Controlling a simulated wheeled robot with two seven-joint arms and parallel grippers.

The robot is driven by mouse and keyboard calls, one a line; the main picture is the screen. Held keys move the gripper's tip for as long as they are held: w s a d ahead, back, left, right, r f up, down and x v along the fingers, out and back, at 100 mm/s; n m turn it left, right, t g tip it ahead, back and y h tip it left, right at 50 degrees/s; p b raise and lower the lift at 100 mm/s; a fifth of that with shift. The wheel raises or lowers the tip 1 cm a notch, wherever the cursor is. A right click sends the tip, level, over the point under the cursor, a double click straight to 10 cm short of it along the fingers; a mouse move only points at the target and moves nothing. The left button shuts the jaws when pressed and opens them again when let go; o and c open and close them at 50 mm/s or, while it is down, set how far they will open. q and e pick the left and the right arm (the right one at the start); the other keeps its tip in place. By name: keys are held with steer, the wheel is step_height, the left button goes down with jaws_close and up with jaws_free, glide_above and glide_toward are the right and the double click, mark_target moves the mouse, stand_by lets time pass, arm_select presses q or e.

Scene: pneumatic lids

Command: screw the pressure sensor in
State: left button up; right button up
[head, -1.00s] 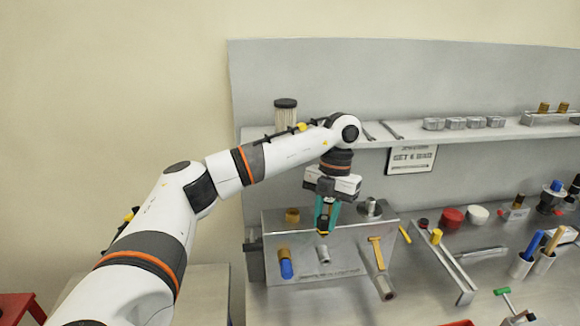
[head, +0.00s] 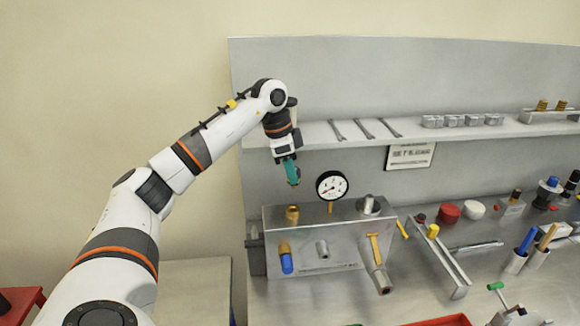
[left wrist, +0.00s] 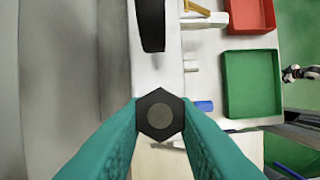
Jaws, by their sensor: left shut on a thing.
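My left gripper (head: 291,174) is in the air above the left end of the grey metal block (head: 315,243). It is shut on a dark hexagonal part with a grey round centre, which I take to be the pressure sensor (left wrist: 160,114). In the head view the fingers hide most of this part. A brass fitting (head: 292,214) stands on the block's top, below the gripper and apart from it. A round dial gauge (head: 332,186) stands upright on a brass stem to its right.
A grey fitting (head: 368,205) is on the block's top right. A blue-ended fitting (head: 286,263), a grey fitting (head: 322,249) and a yellow-handled valve (head: 375,250) stick out in front. The shelf (head: 465,132) runs behind. A green tray (left wrist: 252,84) and red tray (left wrist: 250,15) lie nearby.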

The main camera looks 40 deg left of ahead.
arm_select(q)
steer(key=shift+a+n, duration=0.15)
steer(key=shift+n, duration=0.25)
steer(key=shift+r, duration=0.1)
steer(key=shift+s+a+b+x, duration=0.15)
steer(key=shift+b+x, duration=0.35)
steer(key=shift+x, duration=0.45)
steer(key=shift+s+a+b+x, duration=0.2)
steer(key=shift+b+x, duration=0.3)
steer(key=shift+x, duration=0.45)
steer(key=shift+s+a+b+x, duration=0.15)
steer(key=shift+b+x, duration=0.35)
steer(key=shift+x, duration=0.4)
steer(key=shift+f, duration=0.25)
steer(key=shift+p, duration=0.8)
steer(key=shift+b+x, duration=0.65)
steer(key=shift+x, duration=0.4)
steer(key=shift+s+a, duration=0.1)
steer(key=shift+s, duration=0.05)
